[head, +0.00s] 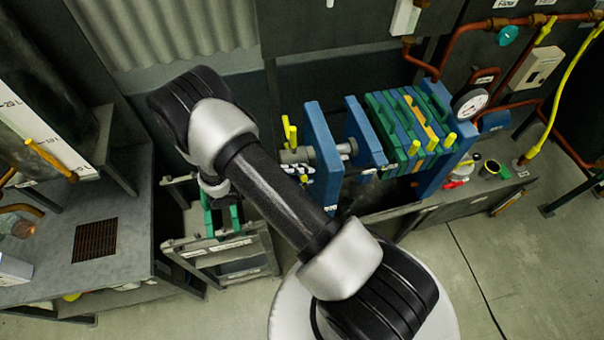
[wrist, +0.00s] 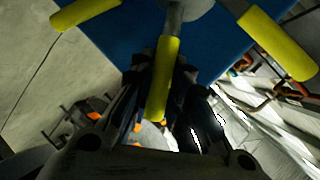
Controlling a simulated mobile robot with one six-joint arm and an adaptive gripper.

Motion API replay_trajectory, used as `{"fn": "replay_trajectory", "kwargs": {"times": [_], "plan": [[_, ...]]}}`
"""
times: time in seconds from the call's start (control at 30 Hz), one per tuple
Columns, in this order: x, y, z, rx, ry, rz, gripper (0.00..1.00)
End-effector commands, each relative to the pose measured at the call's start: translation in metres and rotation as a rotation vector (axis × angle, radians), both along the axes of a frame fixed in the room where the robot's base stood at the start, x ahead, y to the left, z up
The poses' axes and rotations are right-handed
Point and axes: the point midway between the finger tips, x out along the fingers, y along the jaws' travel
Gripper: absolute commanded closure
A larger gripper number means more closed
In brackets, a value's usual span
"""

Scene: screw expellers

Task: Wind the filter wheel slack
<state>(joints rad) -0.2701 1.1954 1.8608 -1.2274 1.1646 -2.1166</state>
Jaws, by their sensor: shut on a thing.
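The filter wheel is a hub with yellow-gripped spokes on the left end of the filter press. In the head view its spokes (head: 289,132) show just past my arm, and the rest is partly hidden. In the wrist view one yellow spoke grip (wrist: 166,72) points down between the fingers of my gripper (wrist: 165,88), which is shut on it. Two more yellow grips, at left (wrist: 86,12) and right (wrist: 277,42), are free. The blue end plate (head: 322,155) stands behind the wheel. In the head view the gripper is largely hidden by my arm.
Green and blue filter plates (head: 400,130) stand in the press, right of a second blue plate (head: 365,135). A gauge (head: 471,104) and copper pipes are at the right. A grey rack (head: 225,250) stands below my arm. A bench (head: 120,225) is at the left.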

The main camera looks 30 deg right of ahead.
Motion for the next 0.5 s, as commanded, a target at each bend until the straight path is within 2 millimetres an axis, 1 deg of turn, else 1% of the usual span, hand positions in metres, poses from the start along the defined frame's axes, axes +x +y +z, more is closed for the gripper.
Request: {"fn": "replay_trajectory", "kwargs": {"times": [0.43, 0.47, 0.5], "plan": [[0.001, -0.0003, 0.0012, 0.001, 0.008, 0.001, 1.0], [0.0011, -0.0003, 0.0013, 0.001, 0.008, 0.001, 0.83], [0.001, -0.0003, 0.0012, 0.001, 0.008, 0.001, 0.8]]}}
